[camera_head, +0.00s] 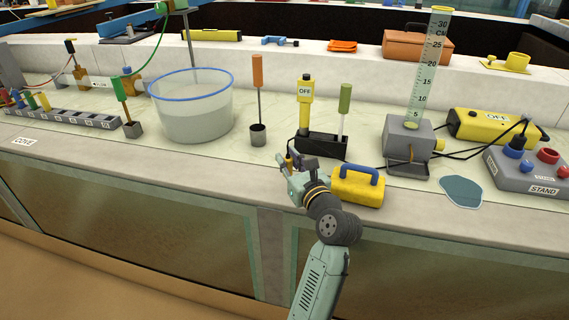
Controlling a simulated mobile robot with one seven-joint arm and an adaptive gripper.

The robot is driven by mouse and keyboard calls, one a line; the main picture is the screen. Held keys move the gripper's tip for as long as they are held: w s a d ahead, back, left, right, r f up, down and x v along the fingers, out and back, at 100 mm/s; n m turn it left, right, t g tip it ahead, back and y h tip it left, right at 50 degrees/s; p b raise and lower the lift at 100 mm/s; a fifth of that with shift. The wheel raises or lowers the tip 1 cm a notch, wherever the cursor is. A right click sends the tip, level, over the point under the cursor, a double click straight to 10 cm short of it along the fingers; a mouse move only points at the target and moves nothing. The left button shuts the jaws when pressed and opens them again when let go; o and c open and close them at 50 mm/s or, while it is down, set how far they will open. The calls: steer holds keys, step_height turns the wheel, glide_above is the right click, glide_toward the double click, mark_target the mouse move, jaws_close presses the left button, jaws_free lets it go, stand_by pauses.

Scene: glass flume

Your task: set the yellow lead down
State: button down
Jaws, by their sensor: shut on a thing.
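My gripper (291,168) is at the front of the pale bench, just left of a yellow block with a blue handle. It is shut on a small yellow-orange piece (290,160) that shows between the fingers, taken as the yellow lead. Most of the piece is hidden by the fingers. A thin dark line rises from it towards the black holder. I cannot tell whether the piece touches the bench top.
The yellow block (357,189) stands close right of my wrist. A blue-rimmed tub (195,118) is further left. The bench front (200,180) left of my gripper is clear.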

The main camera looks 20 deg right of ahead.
steer(key=shift+w, duration=1.2)
steer(key=shift+w+f, duration=0.15)
steer(key=shift+f, duration=1.75)
steer(key=shift+f, duration=0.2)
steer(key=c, duration=1.4)
jaws_free()
steer(key=shift+c, duration=0.2)
steer(key=shift+r, duration=0.1)
